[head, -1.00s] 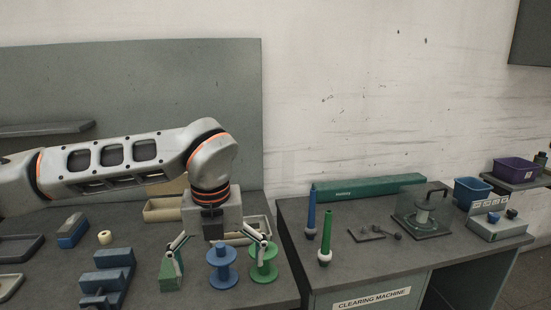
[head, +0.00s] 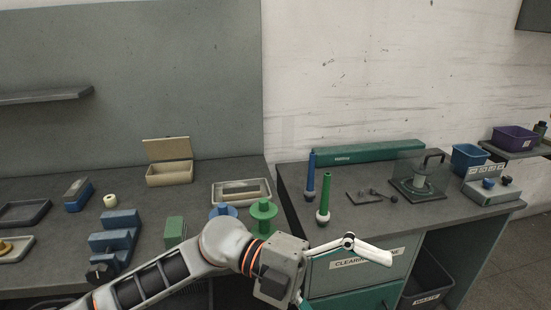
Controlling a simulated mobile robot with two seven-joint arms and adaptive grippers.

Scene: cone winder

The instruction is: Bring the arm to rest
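My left arm enters from the bottom left of the head view. Its gripper (head: 345,281) is in front of the cabinet's front edge, with its fingers spread apart and nothing visible between them. One pale finger points right across the cabinet front; the other points down near the bottom edge and is partly hidden. A green spool (head: 263,213) stands upright on the left table behind the arm, its lower part covered. A blue spool (head: 222,210) beside it is mostly hidden by the arm. My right gripper is not in view.
The cabinet (head: 460,215) on the right bears a blue cone (head: 311,173), a green cone (head: 325,196) and a clear-covered device (head: 420,185). A dark bin (head: 428,278) stands under it. Blue blocks (head: 115,240), a green block (head: 174,231) and trays lie on the left table.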

